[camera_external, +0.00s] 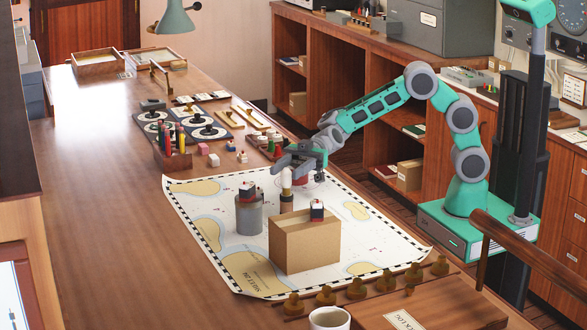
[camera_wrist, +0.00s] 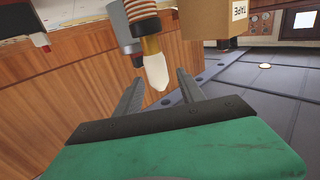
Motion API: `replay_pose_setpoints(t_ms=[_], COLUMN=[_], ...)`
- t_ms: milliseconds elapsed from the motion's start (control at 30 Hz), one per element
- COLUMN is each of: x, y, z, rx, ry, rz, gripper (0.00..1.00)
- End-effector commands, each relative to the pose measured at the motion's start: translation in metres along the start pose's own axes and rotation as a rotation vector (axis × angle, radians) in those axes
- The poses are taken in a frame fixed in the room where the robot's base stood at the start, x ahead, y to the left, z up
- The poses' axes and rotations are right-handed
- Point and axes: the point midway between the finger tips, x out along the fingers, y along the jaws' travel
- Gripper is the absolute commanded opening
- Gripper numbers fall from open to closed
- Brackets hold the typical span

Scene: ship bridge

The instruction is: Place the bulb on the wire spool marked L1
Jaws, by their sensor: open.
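A bulb with a white tip and amber lower part (camera_wrist: 157,72) shows in the wrist view, where the picture is upside down. In the external view it is the pale upright shape (camera_external: 286,179) above a brown cylinder (camera_external: 286,202). In the wrist view an orange-and-white striped piece (camera_wrist: 143,14) adjoins the bulb's base. No L1 mark can be read, so I cannot tell which thing is the marked spool. My gripper (camera_external: 288,163) is open close to the bulb's top. In the wrist view the gripper's fingers (camera_wrist: 160,80) spread either side of the bulb's tip, with nothing gripped.
A cardboard box (camera_external: 305,244) with a small block (camera_external: 317,210) on top stands in front on the chart (camera_external: 205,215). A grey cylinder (camera_external: 249,215) topped by another block (camera_external: 247,190) stands left of the bulb.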

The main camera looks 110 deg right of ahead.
Motion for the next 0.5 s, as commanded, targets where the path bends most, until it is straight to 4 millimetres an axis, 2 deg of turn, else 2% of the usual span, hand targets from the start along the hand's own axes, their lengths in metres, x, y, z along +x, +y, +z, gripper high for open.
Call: replay_pose_setpoints(t_ms=[100, 233, 333, 500], x=[-0.034, -0.063, -0.076, -0.082], y=[0.002, 0.002, 0.001, 0.0], z=[0.003, 0.002, 0.001, 0.001], rx=[-0.001, 0.0, 0.0, 0.0], ry=[0.001, 0.0, 0.0, 0.0], rz=[0.006, 0.005, 0.003, 0.0], gripper=[0.47, 0.47, 0.47, 0.47])
